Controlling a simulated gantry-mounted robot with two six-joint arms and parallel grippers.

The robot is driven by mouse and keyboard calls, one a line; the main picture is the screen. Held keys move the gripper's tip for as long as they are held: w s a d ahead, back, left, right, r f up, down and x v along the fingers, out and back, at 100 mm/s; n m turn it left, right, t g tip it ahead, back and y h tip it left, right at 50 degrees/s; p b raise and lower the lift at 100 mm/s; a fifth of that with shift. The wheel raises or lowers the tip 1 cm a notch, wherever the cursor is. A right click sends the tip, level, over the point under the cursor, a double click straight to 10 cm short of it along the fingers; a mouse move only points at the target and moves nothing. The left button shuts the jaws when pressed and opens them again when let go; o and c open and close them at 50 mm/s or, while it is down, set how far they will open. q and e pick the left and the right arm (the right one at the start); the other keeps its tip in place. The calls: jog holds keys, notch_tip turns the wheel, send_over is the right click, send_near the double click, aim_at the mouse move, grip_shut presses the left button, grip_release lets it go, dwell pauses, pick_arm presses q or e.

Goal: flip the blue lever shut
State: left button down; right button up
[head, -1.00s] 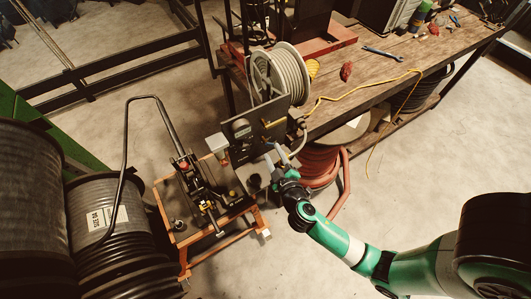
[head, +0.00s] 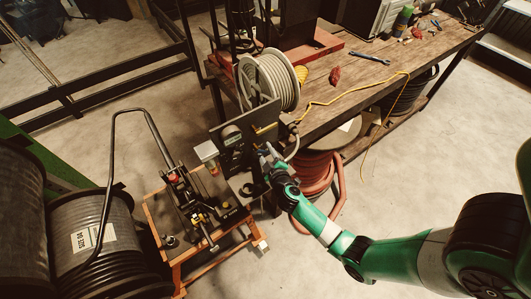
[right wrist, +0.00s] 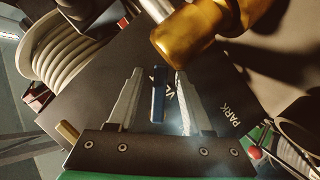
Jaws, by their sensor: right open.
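The blue lever (right wrist: 159,93) is a short dark-blue bar in the right wrist view. It stands in front of a dark panel (right wrist: 85,95) that carries the lettering PARK. My right gripper (right wrist: 155,85) is open, with one pale finger on each side of the lever. A gap shows between the lever and each finger, and I cannot tell how far apart they are in depth. In the head view my right gripper (head: 268,153) is at the lower right of the panel (head: 237,138), where the lever is too small to make out. My left gripper is not in view.
A brass fitting (right wrist: 200,35) sits just beyond the fingertips. A pale hose reel (head: 272,82) stands above the panel. An orange-framed crimper stand (head: 183,263) with a long bent handle is to the left. A wooden bench (head: 400,75) is behind, and red hose (head: 318,172) lies below it.

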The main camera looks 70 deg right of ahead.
jog(key=shift+w+d, duration=0.1)
jog(key=shift+d, duration=0.05)
grip_shut()
dwell(0.4)
